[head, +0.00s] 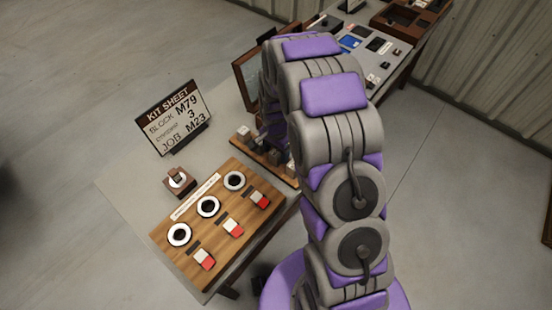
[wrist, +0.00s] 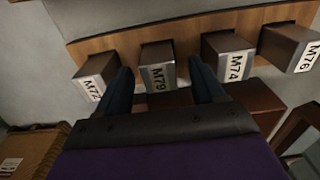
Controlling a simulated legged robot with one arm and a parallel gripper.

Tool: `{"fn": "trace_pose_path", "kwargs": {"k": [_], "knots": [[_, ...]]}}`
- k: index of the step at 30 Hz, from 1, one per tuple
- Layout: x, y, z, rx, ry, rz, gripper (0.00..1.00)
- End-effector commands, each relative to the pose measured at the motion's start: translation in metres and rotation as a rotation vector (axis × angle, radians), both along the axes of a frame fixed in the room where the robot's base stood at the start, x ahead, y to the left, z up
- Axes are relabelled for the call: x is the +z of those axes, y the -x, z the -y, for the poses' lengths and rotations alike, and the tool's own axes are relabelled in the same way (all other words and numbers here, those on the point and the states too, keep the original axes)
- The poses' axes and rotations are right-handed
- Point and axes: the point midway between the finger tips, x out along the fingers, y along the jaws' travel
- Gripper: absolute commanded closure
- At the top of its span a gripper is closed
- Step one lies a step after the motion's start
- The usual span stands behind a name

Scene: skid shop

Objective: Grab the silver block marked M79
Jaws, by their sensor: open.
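In the wrist view, the block marked M79 (wrist: 158,67) stands on a wooden rack (wrist: 185,32), brown on top with a silver labelled face. My gripper (wrist: 161,68) is open, with one dark finger on each side of this block in the picture. Gaps show between the block and both fingers; I cannot tell how deep the fingers reach. In the head view my arm covers most of the rack (head: 262,160) and my gripper, and M79 cannot be made out there.
A kit sheet sign (head: 173,117) naming block M79 stands on the table. A wooden panel (head: 215,220) with round dials and red-white switches lies in front.

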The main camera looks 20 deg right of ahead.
Motion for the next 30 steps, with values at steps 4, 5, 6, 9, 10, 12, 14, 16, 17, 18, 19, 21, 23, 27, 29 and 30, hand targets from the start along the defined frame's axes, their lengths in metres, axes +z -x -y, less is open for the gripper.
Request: {"fn": "trace_pose_path", "kwargs": {"k": [4,5,6,9,10,12,14,16,17,18,19,21,23,27,29,30], "knots": [[-0.0118,0.0010,-0.0003,0.001,0.000,-0.001,0.32],[-0.0117,0.0009,-0.0002,0.001,0.000,-0.001,0.32],[-0.0111,0.0008,-0.0002,0.001,0.001,-0.001,0.32],[-0.0105,0.0006,-0.0002,0.001,0.000,0.000,0.32],[-0.0106,0.0006,-0.0002,0.001,0.000,0.000,0.34],[-0.0105,0.0005,-0.0002,0.001,0.000,0.000,0.41],[-0.0105,0.0005,-0.0002,0.001,0.000,0.000,0.46],[-0.0105,0.0005,-0.0002,0.000,0.000,0.000,0.53],[-0.0105,0.0004,-0.0001,0.000,0.000,0.000,0.56],[-0.0105,0.0004,-0.0001,0.001,0.000,0.000,0.60],[-0.0105,0.0004,-0.0001,0.000,0.000,0.000,0.63],[-0.0105,0.0004,-0.0001,0.000,0.000,0.000,0.69],[-0.0104,0.0004,-0.0001,0.000,0.000,0.000,0.75],[-0.0104,0.0004,-0.0001,0.000,0.000,0.000,0.88],[-0.0104,0.0004,-0.0001,0.000,0.000,0.000,0.94],[-0.0104,0.0004,-0.0001,0.000,0.000,0.000,0.96]]}}
